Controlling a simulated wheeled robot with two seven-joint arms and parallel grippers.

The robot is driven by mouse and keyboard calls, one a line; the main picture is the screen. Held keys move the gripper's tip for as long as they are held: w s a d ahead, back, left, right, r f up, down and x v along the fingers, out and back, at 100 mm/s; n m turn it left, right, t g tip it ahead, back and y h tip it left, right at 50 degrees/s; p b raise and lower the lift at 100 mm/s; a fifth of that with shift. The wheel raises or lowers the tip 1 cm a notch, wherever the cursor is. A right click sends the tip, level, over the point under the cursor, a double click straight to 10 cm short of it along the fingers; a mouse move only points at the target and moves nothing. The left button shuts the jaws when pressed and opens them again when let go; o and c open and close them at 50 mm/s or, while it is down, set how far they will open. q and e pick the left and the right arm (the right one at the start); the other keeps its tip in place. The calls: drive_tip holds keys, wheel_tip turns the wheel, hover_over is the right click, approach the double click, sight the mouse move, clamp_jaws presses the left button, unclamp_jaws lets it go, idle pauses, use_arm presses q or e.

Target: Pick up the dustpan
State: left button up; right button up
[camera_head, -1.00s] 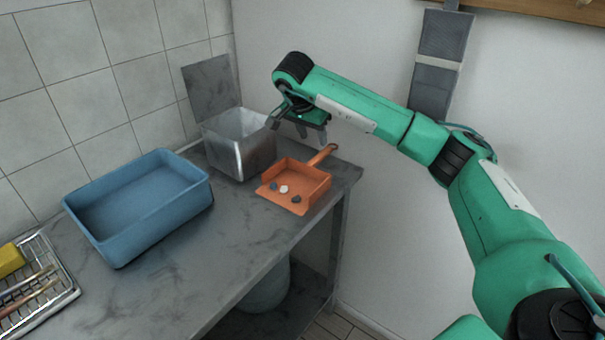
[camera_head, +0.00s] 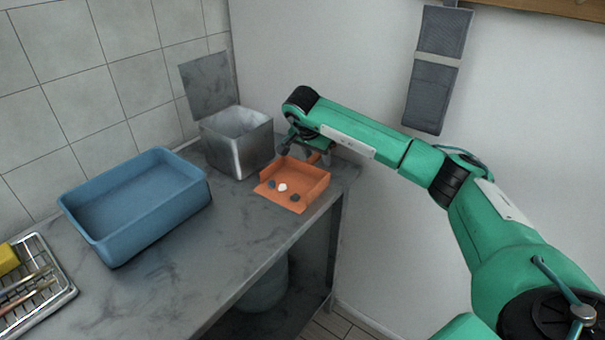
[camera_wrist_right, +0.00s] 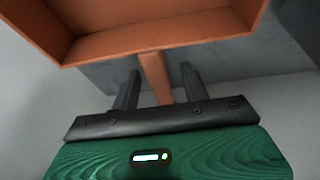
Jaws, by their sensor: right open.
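The orange dustpan (camera_head: 308,178) lies on the grey counter near its right end, with a few small dark and white bits in its pan. My right gripper (camera_head: 306,152) is low at the handle behind the pan. In the right wrist view the open fingers of my right gripper (camera_wrist_right: 160,85) stand on either side of the dustpan's handle (camera_wrist_right: 156,78), with a gap to each side. The pan (camera_wrist_right: 150,40) is just beyond the fingertips. In the head view my right gripper hides most of the handle. My left gripper is not in view.
A metal bin (camera_head: 238,145) with its lid up stands close left of the dustpan. A blue tub (camera_head: 135,215) and a wire rack (camera_head: 62,285) are further left on the counter (camera_head: 185,275). The white wall is close behind my right gripper.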

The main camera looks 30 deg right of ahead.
clamp_jaws()
drive_tip(key=shift+r, duration=0.1)
